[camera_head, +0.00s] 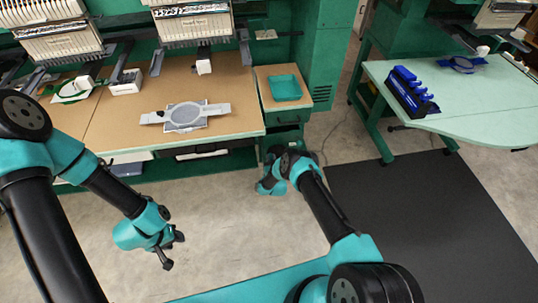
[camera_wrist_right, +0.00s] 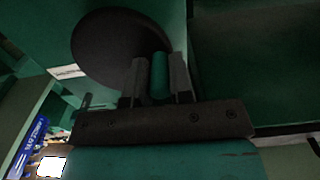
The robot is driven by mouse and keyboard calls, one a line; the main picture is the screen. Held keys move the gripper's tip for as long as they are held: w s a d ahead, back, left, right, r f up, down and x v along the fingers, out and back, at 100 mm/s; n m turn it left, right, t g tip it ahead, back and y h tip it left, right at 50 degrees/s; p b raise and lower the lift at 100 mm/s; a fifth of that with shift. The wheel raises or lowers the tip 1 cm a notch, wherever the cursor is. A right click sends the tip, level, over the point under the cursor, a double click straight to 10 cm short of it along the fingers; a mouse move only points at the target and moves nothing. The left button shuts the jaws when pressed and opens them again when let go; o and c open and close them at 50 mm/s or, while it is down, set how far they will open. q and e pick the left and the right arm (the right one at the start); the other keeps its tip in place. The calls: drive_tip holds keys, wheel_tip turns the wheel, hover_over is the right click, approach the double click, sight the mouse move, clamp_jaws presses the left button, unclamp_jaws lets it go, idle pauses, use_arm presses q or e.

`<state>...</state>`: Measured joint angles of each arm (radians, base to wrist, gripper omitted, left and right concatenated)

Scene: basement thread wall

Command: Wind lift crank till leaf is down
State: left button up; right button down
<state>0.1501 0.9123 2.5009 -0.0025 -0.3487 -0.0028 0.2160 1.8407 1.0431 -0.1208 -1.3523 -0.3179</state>
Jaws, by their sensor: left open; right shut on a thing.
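In the right wrist view, my right gripper (camera_wrist_right: 160,82) is shut on a green cylindrical crank handle (camera_wrist_right: 159,70), one finger on each side. A large dark round disc (camera_wrist_right: 100,45) is behind the handle; I take it for the crank wheel. In the head view my right gripper (camera_head: 273,155) is low at the front of the green bench by the drawer unit, and my own wrist hides the crank there. I cannot tell which surface is the leaf. My left gripper (camera_head: 172,252) is open and empty above the bare floor, left of centre.
A wooden bench (camera_head: 235,85) holds a hooped grey cloth (camera_head: 185,115) under embroidery machines. A teal tray (camera_head: 285,88) lies on the drawer unit. At right, a pale green table (camera_head: 480,95) carries a blue rack (camera_head: 410,92). A dark mat (camera_head: 420,215) covers the floor at right.

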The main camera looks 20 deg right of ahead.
drive_tip(key=d+f, duration=0.2)
drive_tip(key=f, duration=0.1)
drive_tip(key=shift+d+f, duration=0.2)
drive_tip(key=shift+s+d+r, duration=0.1)
drive_tip(key=shift+d, duration=1)
drive_tip(key=shift+s+d+r, duration=0.1)
drive_tip(key=shift+d, duration=1)
